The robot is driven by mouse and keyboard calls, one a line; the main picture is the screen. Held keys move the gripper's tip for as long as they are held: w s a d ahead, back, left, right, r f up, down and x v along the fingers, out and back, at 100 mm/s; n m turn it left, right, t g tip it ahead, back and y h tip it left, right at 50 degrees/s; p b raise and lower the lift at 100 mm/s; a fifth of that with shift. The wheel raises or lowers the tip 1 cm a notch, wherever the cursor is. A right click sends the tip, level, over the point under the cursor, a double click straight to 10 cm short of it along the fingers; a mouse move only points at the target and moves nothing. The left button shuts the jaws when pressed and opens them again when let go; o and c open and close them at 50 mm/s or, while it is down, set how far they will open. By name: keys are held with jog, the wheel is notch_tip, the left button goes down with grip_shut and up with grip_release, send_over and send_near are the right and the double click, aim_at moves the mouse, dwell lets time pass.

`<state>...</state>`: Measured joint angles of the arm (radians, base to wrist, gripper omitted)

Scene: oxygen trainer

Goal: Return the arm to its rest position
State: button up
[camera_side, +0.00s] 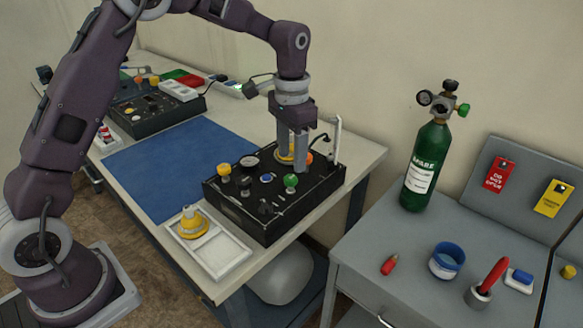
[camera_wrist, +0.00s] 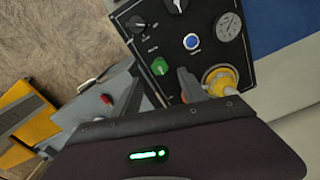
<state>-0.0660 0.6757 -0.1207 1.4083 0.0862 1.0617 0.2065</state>
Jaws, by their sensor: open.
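My arm reaches over the table from the left, and its gripper (camera_side: 291,163) points down at the back of a black control box (camera_side: 270,208). The jaws are open, close around or beside a yellow fitting (camera_side: 284,154) on the box; I cannot tell whether they touch it. In the wrist view the yellow fitting (camera_wrist: 221,78) shows just beyond the gripper, partly hidden by it. The box also carries a green knob (camera_side: 291,181), a yellow knob (camera_side: 224,170), a blue button (camera_wrist: 191,41) and a gauge (camera_wrist: 228,26).
A white tray (camera_side: 233,253) with a yellow piece (camera_side: 190,222) lies in front of the box. A blue mat (camera_side: 180,165) lies left of it. A thin upright handle (camera_side: 335,138) stands behind. A green cylinder (camera_side: 428,165) stands on the grey right-hand bench.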

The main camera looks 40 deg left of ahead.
jog(key=shift+r, duration=0.8)
jog(key=s+r+n+t, duration=0.1)
jog(key=s+r+t, duration=0.2)
jog(key=s+r, duration=1.1)
jog(key=s+f+n+t, duration=0.2)
jog(key=s+f, duration=0.1)
jog(key=s, duration=1.3)
jog(key=shift+s+t, duration=0.3)
jog(key=shift+s, duration=0.05)
jog(key=shift+f, duration=0.1)
